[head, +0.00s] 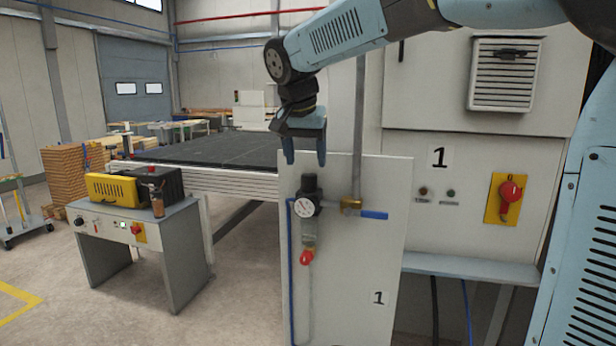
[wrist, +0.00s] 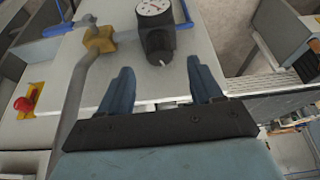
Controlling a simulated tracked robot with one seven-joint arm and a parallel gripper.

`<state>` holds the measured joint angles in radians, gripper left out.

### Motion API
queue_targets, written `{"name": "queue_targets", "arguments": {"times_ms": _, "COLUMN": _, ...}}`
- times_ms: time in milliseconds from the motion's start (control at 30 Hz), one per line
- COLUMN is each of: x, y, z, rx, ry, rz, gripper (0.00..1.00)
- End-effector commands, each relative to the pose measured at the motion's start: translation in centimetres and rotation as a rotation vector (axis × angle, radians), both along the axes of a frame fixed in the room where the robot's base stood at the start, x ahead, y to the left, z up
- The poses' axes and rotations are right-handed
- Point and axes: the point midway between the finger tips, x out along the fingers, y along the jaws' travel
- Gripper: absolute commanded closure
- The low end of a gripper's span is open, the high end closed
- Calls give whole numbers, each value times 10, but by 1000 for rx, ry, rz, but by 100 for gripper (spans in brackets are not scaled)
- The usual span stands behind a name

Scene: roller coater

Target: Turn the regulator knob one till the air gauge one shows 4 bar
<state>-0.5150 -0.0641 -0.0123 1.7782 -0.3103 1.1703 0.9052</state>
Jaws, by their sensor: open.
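The air gauge one (head: 304,208) is a small white dial on a black regulator, on the pale panel marked 1. Its needle is too small to read; the dial (wrist: 153,6) is partly cut off in the wrist view. The black regulator knob one (head: 309,183) sits on top of the regulator and also shows in the wrist view (wrist: 158,42). My gripper (head: 305,160) points down just above the knob, apart from it. In the wrist view my gripper (wrist: 160,68) has its two blue fingers spread, with the knob lined up beyond the gap.
A brass valve with a blue lever (head: 374,215) and a vertical pipe (head: 358,120) stand close right of the regulator. A red-tipped part (head: 306,258) hangs below. A red switch (head: 511,190) is on the cabinet at right. A control desk (head: 135,235) stands at left.

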Motion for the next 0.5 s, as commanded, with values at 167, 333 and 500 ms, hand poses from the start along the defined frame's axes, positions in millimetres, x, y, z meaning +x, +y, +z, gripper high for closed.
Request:
{"name": "queue_targets", "arguments": {"times_ms": 167, "x": 11, "y": -4, "z": -29, "rx": -1, "ry": 2, "rz": -1, "gripper": 35}}
{"name": "queue_targets", "arguments": {"times_ms": 333, "x": 18, "y": -7, "z": -47, "rx": 0, "ry": 1, "rz": -1, "gripper": 35}}
{"name": "queue_targets", "arguments": {"times_ms": 500, "x": 21, "y": -8, "z": -55, "rx": 0, "ry": 0, "rz": -1, "gripper": 35}}
